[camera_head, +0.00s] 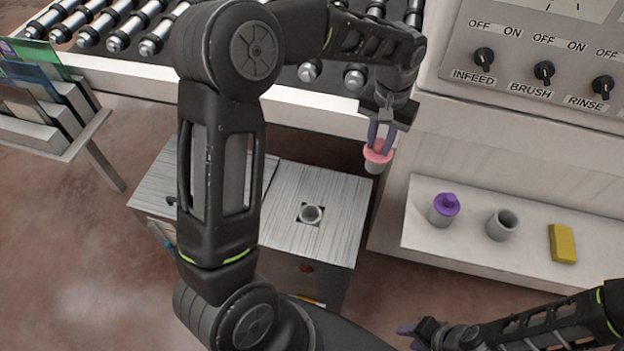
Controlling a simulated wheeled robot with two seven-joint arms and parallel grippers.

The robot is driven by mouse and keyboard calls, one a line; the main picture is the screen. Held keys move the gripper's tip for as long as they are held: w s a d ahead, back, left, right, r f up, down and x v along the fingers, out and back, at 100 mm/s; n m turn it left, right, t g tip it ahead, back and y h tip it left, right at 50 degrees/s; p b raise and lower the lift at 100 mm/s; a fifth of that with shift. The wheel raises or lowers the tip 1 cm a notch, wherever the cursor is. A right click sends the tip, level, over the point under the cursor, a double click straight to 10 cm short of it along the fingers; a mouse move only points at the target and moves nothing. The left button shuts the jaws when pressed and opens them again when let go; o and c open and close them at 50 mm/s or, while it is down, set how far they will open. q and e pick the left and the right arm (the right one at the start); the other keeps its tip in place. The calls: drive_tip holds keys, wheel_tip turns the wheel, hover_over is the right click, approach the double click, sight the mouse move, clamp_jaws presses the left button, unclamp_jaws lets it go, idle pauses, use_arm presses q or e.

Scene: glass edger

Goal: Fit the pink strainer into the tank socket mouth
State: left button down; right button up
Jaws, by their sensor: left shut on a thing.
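The pink strainer (377,156) has a pink top and a grey lower body. My left gripper (379,140) is shut on its top and holds it in the air, to the right of and beyond the tank socket.
A white shelf (480,262) at the right holds a purple-topped strainer (444,208), an empty grey cup (503,224) and a yellow block (562,243). A control panel (540,60) stands above. A roller conveyor (125,77) runs along the back; a glass rack (45,125) stands left.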

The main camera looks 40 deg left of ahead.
use_arm(q)
drive_tip(key=s+a+f+n+b, duration=0.4)
drive_tip(key=s+a+f+n, duration=0.1)
drive_tip(key=n, duration=0.7)
drive_tip(key=s+a+f+n+b, duration=0.5)
drive_tip(key=f+n, duration=0.3)
drive_tip(key=n, duration=0.4)
drive_tip(key=shift+a, duration=0.85)
drive_tip(key=shift+b, duration=0.4)
drive_tip(key=shift+f+b, duration=2.35)
drive_tip(key=shift+f, duration=0.6)
drive_tip(key=shift+f+b, duration=2.6)
drive_tip(key=shift+f, duration=0.65)
drive_tip(key=c, duration=1.1)
unclamp_jaws()
